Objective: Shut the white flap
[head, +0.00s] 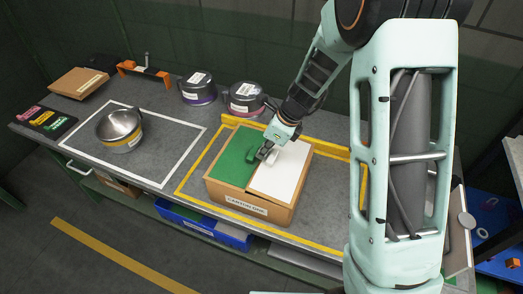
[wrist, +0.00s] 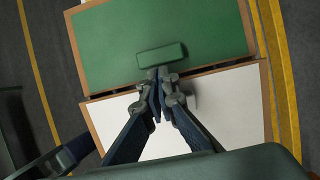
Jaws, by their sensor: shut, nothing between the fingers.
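The white flap (head: 280,170) is the right half of the top of a wooden box (head: 248,205) and appears to lie flat, about level with the box's rim. It also shows in the wrist view (wrist: 180,125), below the green flap (wrist: 165,30). The green flap is flat too, with a green handle (wrist: 162,55) near the seam. My gripper (head: 264,156) is shut and empty, its fingertips (wrist: 158,88) over the seam beside the green handle. A pale piece beside the fingers is partly hidden by them. I cannot tell whether the fingertips touch the flap.
The box stands inside a yellow-taped area on the grey workbench (head: 192,158). To the left, a metal pot (head: 119,129) stands inside a white-taped outline. Two lidded pots (head: 198,90) (head: 245,98) stand behind. A blue bin (head: 203,227) is below the bench.

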